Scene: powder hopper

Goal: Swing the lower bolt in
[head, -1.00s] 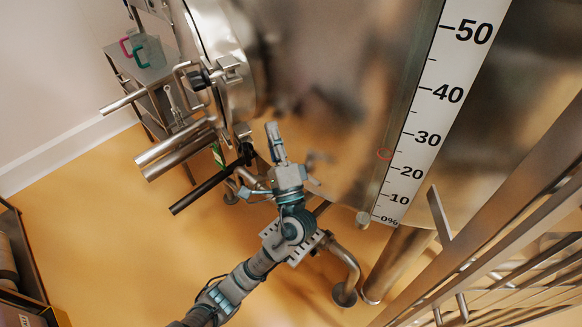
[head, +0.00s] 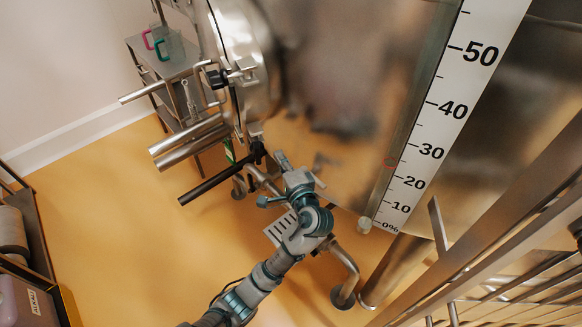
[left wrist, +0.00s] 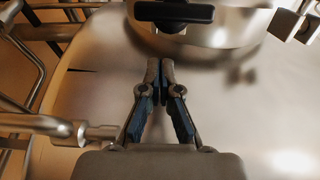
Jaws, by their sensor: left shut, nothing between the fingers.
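The round steel hatch (head: 243,50) of the hopper is at the upper left of the head view, with its rim at the top of the left wrist view (left wrist: 215,35). A dark clamp part (head: 257,151), which looks like the lower bolt, sits at the hatch's lower edge. A black T-shaped knob (left wrist: 173,14) shows in front of the rim in the left wrist view; I cannot tell which bolt it belongs to. My left gripper (head: 281,159) is just right of and below the dark part, apart from it. Its fingers (left wrist: 160,66) are shut and empty. My right gripper is out of view.
An upper clamp (head: 232,75) sits on the hatch's side. Steel bars (head: 188,140) and a dark bar (head: 207,186) stick out to the left. A level scale (head: 440,120) and metal railings (head: 490,225) are at right. Yellow floor (head: 120,240) is open at left.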

